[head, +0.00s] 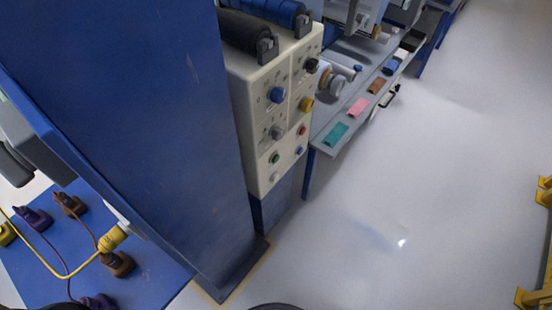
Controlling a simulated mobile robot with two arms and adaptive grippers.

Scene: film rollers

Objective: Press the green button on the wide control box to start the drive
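A cream control box (243,127) stands in the middle of the head view, right of a large blue panel. I cannot tell whether it is the wide control box. Its front, seen at an angle, carries knobs and buttons in two columns. A small green button (275,158) is low in the left column. A blue knob (277,95) and a grey knob (277,133) are above it, and a white button (275,179) is below it. A red button (301,130) and a yellow knob (307,104) are in the right column. Neither gripper is in view.
The tall blue panel (140,110) blocks the left side. A blue surface (45,245) with plugs and cables is at lower left. Dark and blue rollers (245,30) lie on top of the box. A grey bench (345,125) stands behind. Floor at right is clear up to yellow frames (543,265).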

